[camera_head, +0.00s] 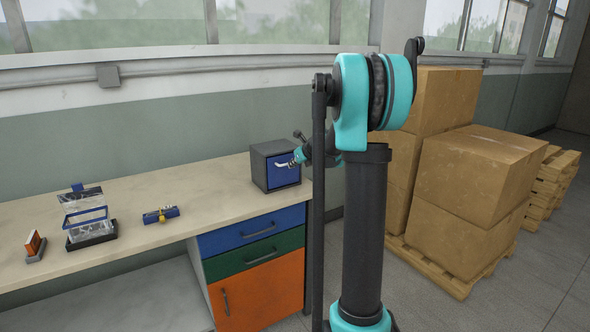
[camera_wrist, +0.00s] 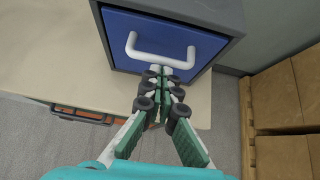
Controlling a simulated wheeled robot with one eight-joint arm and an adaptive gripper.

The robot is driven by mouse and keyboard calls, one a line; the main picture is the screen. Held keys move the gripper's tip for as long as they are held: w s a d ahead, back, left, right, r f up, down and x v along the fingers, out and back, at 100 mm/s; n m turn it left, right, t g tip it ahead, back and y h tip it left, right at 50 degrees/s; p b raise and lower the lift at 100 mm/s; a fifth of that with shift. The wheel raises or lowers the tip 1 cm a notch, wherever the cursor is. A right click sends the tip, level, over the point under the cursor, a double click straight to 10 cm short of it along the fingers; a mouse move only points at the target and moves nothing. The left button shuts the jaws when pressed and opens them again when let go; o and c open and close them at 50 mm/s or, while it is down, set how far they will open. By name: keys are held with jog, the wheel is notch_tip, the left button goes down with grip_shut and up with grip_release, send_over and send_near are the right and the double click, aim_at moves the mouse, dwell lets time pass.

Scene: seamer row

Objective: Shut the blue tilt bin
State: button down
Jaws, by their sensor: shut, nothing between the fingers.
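The blue tilt bin (camera_head: 284,174) is a blue front with a white handle, set in a dark grey box (camera_head: 259,170) on the right end of the bench. In the wrist view the blue front (camera_wrist: 150,24) fills the top, and its white handle (camera_wrist: 160,58) curves across it. The front looks about flush within the grey frame; any small gap is too fine to tell. My gripper (camera_wrist: 160,70) is shut and empty, its fingertips at the lower edge of the handle. I cannot tell if they touch. In the head view my gripper (camera_head: 297,160) is small and partly hidden by my arm.
The bench top (camera_head: 225,190) is clear left of the box. Further left are a yellow-and-blue item (camera_head: 161,215), a clear open-lidded box (camera_head: 88,221) and an orange block (camera_head: 34,245). Drawers (camera_head: 251,235) sit below. Cardboard boxes (camera_head: 470,180) on pallets stand right.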

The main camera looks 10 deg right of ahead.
jog(key=shift+w+a+r, duration=0.15)
jog(key=shift+w+r, duration=0.2)
jog(key=shift+w, duration=0.2)
jog(key=shift+w, duration=0.1)
dwell(0.4)
